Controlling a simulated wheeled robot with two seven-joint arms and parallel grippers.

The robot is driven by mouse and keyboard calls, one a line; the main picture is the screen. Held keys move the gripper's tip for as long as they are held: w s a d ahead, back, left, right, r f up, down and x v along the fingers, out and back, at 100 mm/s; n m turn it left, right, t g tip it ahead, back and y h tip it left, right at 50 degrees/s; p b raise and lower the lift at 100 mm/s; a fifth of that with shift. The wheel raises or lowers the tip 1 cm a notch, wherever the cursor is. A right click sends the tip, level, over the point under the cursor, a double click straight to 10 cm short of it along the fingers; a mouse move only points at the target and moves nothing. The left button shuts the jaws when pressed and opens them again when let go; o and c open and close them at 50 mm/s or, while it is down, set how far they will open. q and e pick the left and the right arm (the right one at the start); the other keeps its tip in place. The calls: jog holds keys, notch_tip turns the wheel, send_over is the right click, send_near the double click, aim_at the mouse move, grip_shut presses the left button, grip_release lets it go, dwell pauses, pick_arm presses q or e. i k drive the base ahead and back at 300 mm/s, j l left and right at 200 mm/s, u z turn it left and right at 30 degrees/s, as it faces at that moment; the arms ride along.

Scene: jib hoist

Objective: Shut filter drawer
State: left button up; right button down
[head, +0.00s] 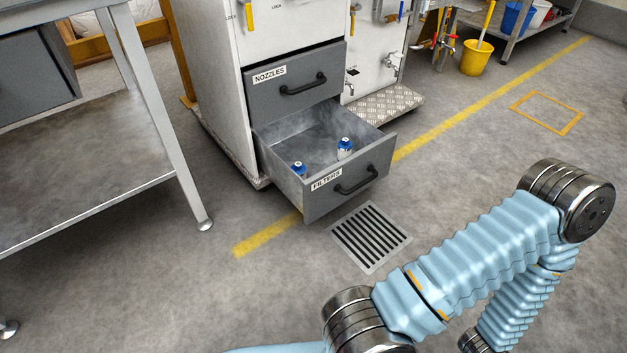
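The filter drawer (382,163), grey with a "FILTERS" label and a black bar handle (356,181), is pulled well out of the white cabinet (212,75). Two blue-and-white filters stand inside it, one near the front left (298,168) and one farther right (345,147). The nozzles drawer (262,98) above it is shut. An arm of mine in a light blue sleeve crosses the lower right, well apart from the drawer. Neither gripper shows in the head view.
A metal workbench (90,200) stands at the left. A floor grate (370,237) lies just in front of the drawer. A yellow bucket (476,58) stands at the back right. The floor in front of the drawer is clear.

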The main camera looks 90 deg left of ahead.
aim_at(311, 136)
jog(key=u, duration=2.45)
